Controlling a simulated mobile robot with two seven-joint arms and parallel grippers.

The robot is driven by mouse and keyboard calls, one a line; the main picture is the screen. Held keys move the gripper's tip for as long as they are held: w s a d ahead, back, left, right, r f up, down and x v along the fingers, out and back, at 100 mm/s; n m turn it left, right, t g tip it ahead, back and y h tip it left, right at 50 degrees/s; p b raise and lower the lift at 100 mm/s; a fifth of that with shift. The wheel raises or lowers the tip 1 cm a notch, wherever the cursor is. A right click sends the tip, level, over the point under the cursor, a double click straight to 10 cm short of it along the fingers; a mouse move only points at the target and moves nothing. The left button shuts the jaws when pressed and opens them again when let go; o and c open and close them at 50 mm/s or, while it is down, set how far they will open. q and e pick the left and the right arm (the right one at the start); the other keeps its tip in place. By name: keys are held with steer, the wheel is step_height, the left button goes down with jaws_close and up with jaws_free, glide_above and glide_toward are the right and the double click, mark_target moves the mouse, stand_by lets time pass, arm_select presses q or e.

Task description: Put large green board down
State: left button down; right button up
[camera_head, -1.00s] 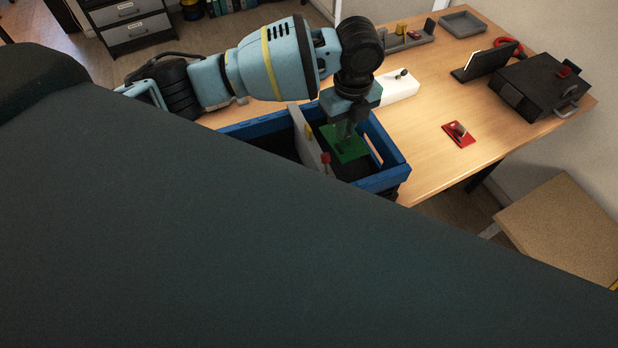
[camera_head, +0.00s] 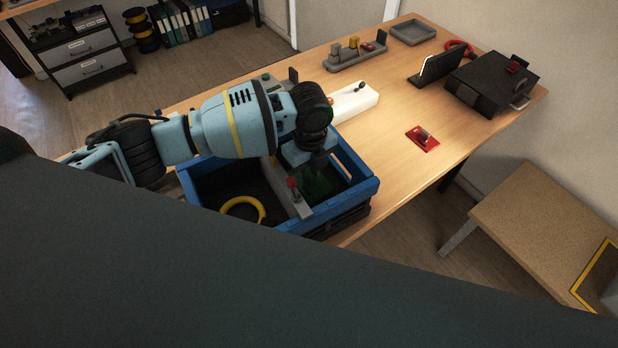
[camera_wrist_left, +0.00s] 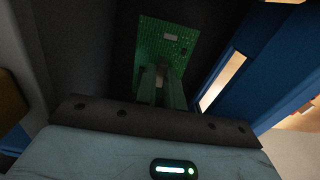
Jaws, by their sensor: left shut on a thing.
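The large green board (camera_head: 318,186) is in the right compartment of the blue crate (camera_head: 352,196), under my left gripper (camera_head: 318,172). In the left wrist view the green board (camera_wrist_left: 166,45) shows between dark compartment walls, and my left gripper (camera_wrist_left: 160,92) is shut on it with both fingers at its near part. Its lower edge is hidden, so I cannot tell whether it touches the crate's bottom. My right gripper is not in view.
A grey divider (camera_head: 283,190) splits the crate; a yellow ring (camera_head: 243,207) lies in the left compartment. A red object (camera_head: 422,138), a white block (camera_head: 354,102), a grey rack (camera_head: 357,52) and a black box (camera_head: 492,84) stand on the wooden table (camera_head: 400,110).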

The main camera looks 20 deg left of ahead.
arm_select(q)
steer(key=shift+f, duration=1.8)
steer(key=shift+f, duration=0.15)
steer(key=c, duration=1.5)
jaws_free()
step_height(320, 180, up, 12)
steer(key=shift+r, duration=0.15)
